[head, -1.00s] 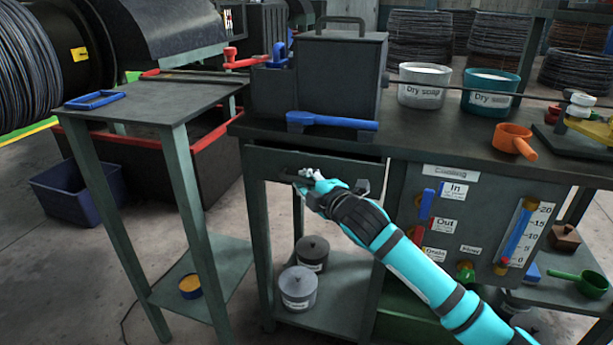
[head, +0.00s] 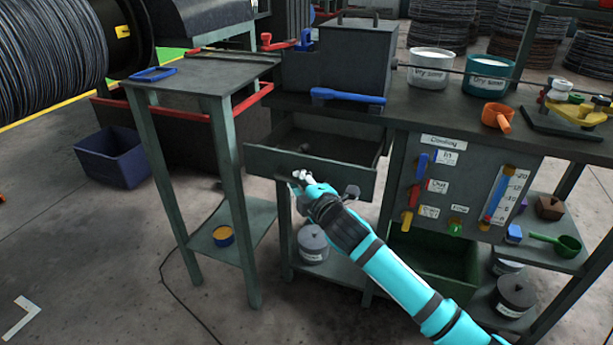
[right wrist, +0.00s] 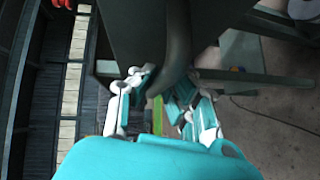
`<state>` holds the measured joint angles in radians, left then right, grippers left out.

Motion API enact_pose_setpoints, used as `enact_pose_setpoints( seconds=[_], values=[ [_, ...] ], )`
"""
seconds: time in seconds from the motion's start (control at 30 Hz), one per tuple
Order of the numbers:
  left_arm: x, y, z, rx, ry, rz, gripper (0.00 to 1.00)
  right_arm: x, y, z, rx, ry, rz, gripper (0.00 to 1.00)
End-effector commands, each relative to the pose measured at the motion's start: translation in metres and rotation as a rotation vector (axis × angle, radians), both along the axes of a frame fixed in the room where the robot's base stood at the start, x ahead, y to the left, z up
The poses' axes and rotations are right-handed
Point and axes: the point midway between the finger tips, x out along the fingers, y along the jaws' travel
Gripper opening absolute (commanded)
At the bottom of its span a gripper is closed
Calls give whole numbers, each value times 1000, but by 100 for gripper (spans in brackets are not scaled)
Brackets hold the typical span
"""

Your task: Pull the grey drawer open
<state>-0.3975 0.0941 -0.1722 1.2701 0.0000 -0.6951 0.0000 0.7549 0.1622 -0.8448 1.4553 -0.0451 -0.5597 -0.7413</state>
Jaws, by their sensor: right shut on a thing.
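The grey drawer (head: 308,168) stands pulled out from under the bench top in the head view, and its open inside shows behind the front panel. A small dark item lies inside it, too shaded to name. My right gripper (head: 300,178) is at the middle of the drawer front, its fingers closed on the drawer's handle. In the right wrist view the gripper (right wrist: 155,92) has its fingers on both sides of the dark curved handle (right wrist: 177,45). My left gripper is not in view.
A tall side table (head: 200,73) stands close left of the drawer. A blue-handled tool (head: 347,96) lies on the bench (head: 440,106) above. A control panel (head: 462,183) is to the right. Lidded pots (head: 314,243) stand on the shelf below. Floor in front is clear.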

Motion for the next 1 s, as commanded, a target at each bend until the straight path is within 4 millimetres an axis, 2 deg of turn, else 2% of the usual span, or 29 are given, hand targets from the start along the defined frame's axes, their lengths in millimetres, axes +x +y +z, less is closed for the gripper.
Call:
enact_pose_setpoints(
  seconds=[0.03, 0.47, 0.5, 0.7, 1.0],
  values=[
    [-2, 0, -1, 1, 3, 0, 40, -1, 1, 4, 5, -4, 0, 0],
    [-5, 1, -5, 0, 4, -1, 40, -2, 2, 4, 4, -6, 0, 0],
    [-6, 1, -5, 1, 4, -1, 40, -2, 2, 4, 4, -6, 0, 13],
    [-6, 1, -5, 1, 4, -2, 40, -2, 2, 3, 2, -4, -1, 36],
    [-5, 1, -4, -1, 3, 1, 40, -4, 0, 1, 1, -2, 0, 36]
  ],
)
